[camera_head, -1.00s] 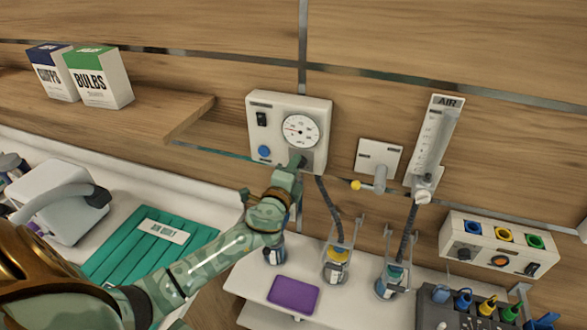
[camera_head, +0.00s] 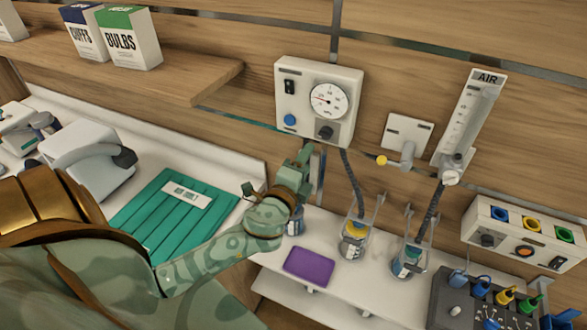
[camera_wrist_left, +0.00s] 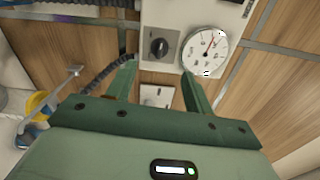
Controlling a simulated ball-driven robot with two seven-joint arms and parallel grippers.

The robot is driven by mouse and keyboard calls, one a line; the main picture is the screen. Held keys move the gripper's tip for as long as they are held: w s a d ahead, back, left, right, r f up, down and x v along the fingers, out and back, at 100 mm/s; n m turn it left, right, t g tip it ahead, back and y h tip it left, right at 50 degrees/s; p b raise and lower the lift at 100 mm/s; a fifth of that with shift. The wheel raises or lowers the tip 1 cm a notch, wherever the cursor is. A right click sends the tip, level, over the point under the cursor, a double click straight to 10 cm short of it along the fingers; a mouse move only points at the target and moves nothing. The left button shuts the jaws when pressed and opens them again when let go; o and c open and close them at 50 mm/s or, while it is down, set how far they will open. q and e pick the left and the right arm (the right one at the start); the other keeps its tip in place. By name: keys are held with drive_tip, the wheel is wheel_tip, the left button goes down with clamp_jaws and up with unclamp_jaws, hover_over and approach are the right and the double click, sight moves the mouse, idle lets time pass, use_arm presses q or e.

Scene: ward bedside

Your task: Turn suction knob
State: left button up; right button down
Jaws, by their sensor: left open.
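The suction unit is a white wall box (camera_head: 345,75) with a round dial gauge (camera_head: 328,98), a black switch, a blue button and a dark suction knob (camera_head: 325,132) at its lower right. My left gripper (camera_head: 312,152) is just below the knob, apart from it, with nothing held. In the left wrist view the open fingers (camera_wrist_left: 159,78) point up towards the box, and the knob (camera_wrist_left: 158,47) shows whole beyond them, between their lines. The gauge (camera_wrist_left: 205,50) is right of the knob there. My right gripper is not in view.
A dark hose (camera_head: 353,185) hangs from the box to a yellow-topped jar (camera_head: 354,240). An outlet with a yellow-tipped lever (camera_head: 407,140) and an AIR flowmeter (camera_head: 468,125) are to the right. A wooden shelf (camera_head: 190,85) juts out at left. A purple pad (camera_head: 308,266) lies below.

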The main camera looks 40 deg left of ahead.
use_arm(q)
drive_tip(key=b+v, duration=0.1)
drive_tip(key=v, duration=0.6)
drive_tip(key=shift+w, duration=0.1)
